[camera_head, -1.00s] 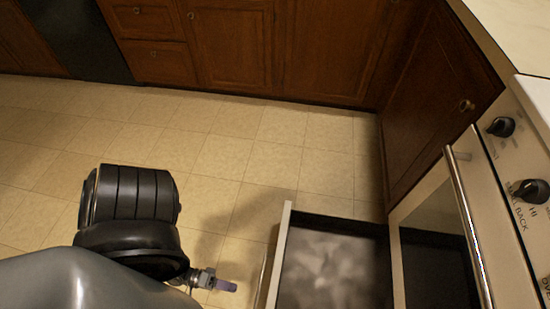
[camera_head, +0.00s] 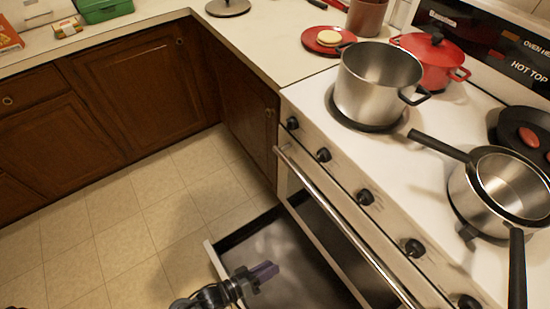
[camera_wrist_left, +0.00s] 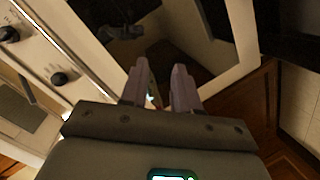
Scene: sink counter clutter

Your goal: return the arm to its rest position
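Most of my left arm is below the head view's edge. My right gripper is in neither view.
The oven handle (camera_head: 340,222) runs along the stove front. A steel pot (camera_head: 380,85), a red pot (camera_head: 432,62) and steel pans (camera_head: 480,205) stand on the stove. The tiled floor (camera_head: 120,235) at left is clear.

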